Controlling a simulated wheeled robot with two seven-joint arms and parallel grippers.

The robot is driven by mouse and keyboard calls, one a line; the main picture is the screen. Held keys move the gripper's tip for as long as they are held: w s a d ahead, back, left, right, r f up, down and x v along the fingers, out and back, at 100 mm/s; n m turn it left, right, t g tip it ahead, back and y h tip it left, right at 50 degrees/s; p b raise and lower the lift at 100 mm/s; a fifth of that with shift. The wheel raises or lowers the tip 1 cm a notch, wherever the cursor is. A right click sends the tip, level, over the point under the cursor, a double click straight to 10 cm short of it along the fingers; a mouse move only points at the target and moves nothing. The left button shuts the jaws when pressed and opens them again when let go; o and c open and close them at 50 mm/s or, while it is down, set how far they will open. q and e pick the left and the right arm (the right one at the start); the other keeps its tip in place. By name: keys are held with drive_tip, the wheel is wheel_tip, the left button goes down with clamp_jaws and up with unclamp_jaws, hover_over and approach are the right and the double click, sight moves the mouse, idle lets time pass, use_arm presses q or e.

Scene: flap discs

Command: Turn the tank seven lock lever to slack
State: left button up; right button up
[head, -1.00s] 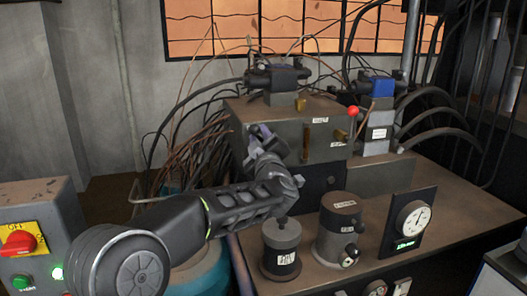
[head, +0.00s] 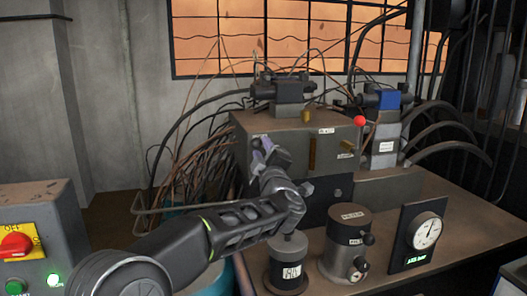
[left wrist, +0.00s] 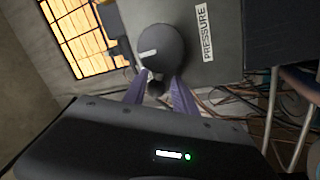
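My left gripper (head: 262,150) reaches to the left part of the front of a grey metal block (head: 285,130). In the left wrist view its two purple fingers (left wrist: 160,88) are apart, and a small dark round piece shows between them. Just beyond the tips is a round dark knob (left wrist: 161,48) with a white mark, beside a PRESSURE label (left wrist: 206,33). I cannot tell whether the fingers touch it. A brass lever (head: 312,153) stands upright on the block front, and a red-balled lever (head: 360,121) is at its right. No label readable as tank seven shows. My right gripper is out of view.
Two grey canisters (head: 286,262) (head: 346,245) and a dial gauge (head: 427,231) stand on the bench (head: 455,215) in front of the block. A control box with a red switch (head: 15,246) is at the left. Cables and hoses crowd behind and left of the block.

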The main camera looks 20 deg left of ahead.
use_arm(q)
drive_tip(key=o, duration=0.3)
drive_tip(key=v, duration=0.7)
drive_tip(key=shift+s+d+b, duration=0.2)
drive_tip(key=shift+s+b, duration=0.15)
